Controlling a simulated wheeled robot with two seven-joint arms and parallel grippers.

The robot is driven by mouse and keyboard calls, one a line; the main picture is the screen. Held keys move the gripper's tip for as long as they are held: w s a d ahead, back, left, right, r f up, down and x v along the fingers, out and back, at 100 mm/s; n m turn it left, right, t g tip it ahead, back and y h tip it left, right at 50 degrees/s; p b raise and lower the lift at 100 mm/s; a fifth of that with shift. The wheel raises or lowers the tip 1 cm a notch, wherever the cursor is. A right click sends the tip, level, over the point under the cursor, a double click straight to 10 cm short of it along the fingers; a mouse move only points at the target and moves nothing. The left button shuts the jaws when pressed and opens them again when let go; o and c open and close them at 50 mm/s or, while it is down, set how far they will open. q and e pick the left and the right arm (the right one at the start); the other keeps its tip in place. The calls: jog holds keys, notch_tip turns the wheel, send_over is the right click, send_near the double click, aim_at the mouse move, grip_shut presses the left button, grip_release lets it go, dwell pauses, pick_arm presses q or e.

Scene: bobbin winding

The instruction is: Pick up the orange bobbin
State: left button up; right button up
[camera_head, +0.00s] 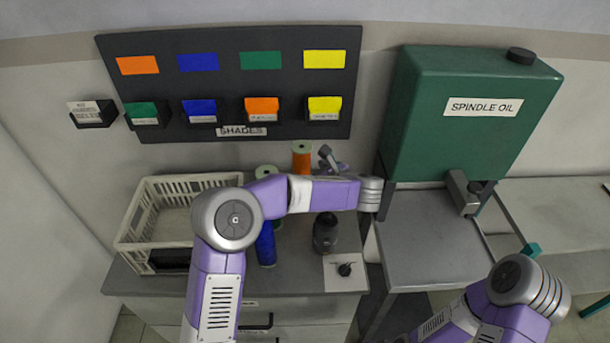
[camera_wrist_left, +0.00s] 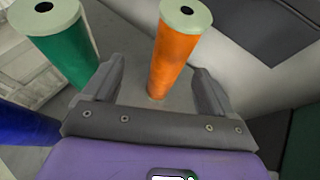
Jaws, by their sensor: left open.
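The orange bobbin (camera_head: 302,162) stands upright near the back of the grey bench, with a pale green top flange. It shows large in the left wrist view (camera_wrist_left: 174,55). My left gripper (camera_wrist_left: 158,68) is open. Its two fingers lie to either side of the bobbin's lower part in that view, with gaps on both sides. I cannot tell whether the bobbin is fully between the fingers in depth. In the head view the left gripper (camera_head: 332,160) is just right of the bobbin, partly hidden by my arm. My right gripper is out of view.
A green bobbin (camera_wrist_left: 65,45) stands left of the orange one, and a blue bobbin (camera_head: 265,246) stands nearer the front. A white crate (camera_head: 128,232) is at left, a dark jar (camera_head: 325,234) at right. A green oil tank (camera_head: 450,125) stands beyond the bench's right end.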

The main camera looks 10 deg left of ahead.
aim_at(307, 171)
pick_arm(q)
jog(key=shift+w+f+b, duration=0.25)
jog(key=shift+w+f, duration=0.1)
jog(key=shift+f, duration=0.25)
jog(key=shift+w+f+b, duration=0.25)
jog(key=shift+w+f, duration=0.1)
jog(key=shift+f, duration=0.25)
jog(key=shift+w+a+f, duration=0.15)
jog(key=shift+w+a, duration=0.1)
jog(key=shift+w+a+f, duration=0.2)
jog(key=shift+w+a, duration=0.1)
jog(key=shift+a, duration=0.3)
jog(key=x, duration=0.5)
jog(key=shift+w+d+f, duration=0.15)
jog(key=shift+w+d, duration=0.05)
jog(key=shift+w, duration=0.2)
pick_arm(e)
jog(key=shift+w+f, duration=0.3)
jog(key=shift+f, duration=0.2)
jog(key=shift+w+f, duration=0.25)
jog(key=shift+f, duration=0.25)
pick_arm(q)
jog(key=shift+c, duration=0.3)
jog(key=c, duration=1.2)
jog(key=shift+o, duration=0.2)
